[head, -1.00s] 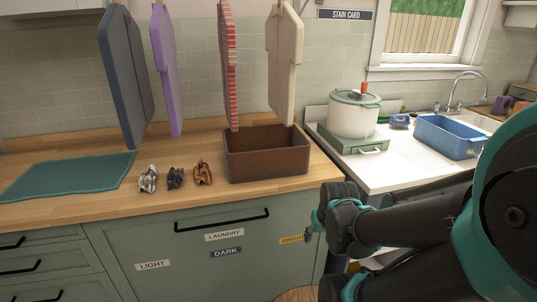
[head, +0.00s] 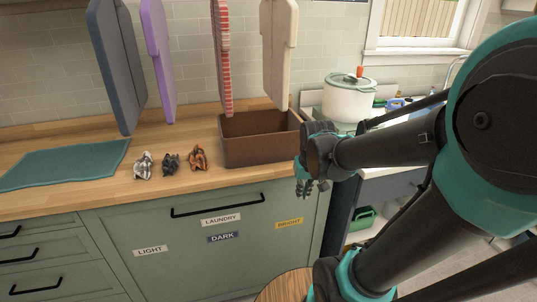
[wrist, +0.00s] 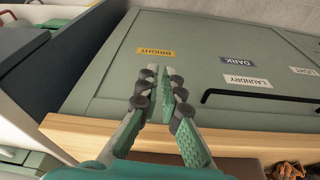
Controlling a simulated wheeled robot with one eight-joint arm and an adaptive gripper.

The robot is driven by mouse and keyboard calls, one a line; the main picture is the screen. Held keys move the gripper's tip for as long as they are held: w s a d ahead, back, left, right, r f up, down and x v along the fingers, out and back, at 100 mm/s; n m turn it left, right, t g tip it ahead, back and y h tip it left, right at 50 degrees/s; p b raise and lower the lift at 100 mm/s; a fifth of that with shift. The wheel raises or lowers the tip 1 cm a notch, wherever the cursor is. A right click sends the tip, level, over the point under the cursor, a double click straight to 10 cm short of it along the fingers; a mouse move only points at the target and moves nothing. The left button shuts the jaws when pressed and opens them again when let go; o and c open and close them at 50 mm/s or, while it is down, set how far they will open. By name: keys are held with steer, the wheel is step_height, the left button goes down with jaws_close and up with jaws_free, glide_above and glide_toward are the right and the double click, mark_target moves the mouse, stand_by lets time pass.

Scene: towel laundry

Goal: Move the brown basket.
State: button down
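The brown basket (head: 260,150) stands upright on the wooden counter near its right end in the head view. It is open at the top, and a hanging cream towel and a red-striped towel are just above it. My gripper (head: 309,187) is in front of the counter's right end, to the right of and lower than the basket, and not touching it. In the wrist view my gripper (wrist: 159,73) points at the green cabinet front, with a narrow gap between its fingertips and nothing held. A dark brown patch at the bottom of that view may be the basket.
Several towels hang above the counter (head: 65,205). Several clips (head: 171,163) lie left of the basket, beside a teal mat (head: 65,165). A white pot (head: 348,100) stands to the right. Cabinet labels face me below the counter.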

mark_target(252, 127)
steer(key=w+a+r+n+g, duration=0.1)
steer(key=w+a+r, duration=0.3)
steer(key=r, duration=0.4)
steer(key=w+a+r+n+g, duration=0.1)
steer(key=w+a+r+g, duration=0.1)
steer(key=w+a+r, duration=0.4)
steer(key=f, duration=0.3)
steer(key=s+d+f, duration=0.1)
steer(key=f, duration=0.5)
steer(key=shift+s+d, duration=0.15)
steer(key=shift+s, duration=0.05)
steer(key=shift+w+a+r, duration=0.1)
steer(key=shift+w+a, duration=0.05)
steer(key=shift+w, duration=0.45)
steer(key=shift+w+a, duration=0.15)
steer(key=shift+w, duration=0.45)
steer(key=shift+w+a, duration=0.15)
steer(key=shift+w, duration=0.6)
steer(key=w+a, duration=0.2)
steer(key=w, duration=0.6)
steer(key=w+a, duration=0.1)
steer(key=w, duration=0.7)
steer(key=w+a, duration=0.2)
steer(key=w, duration=0.6)
steer(key=shift+w+a, duration=0.35)
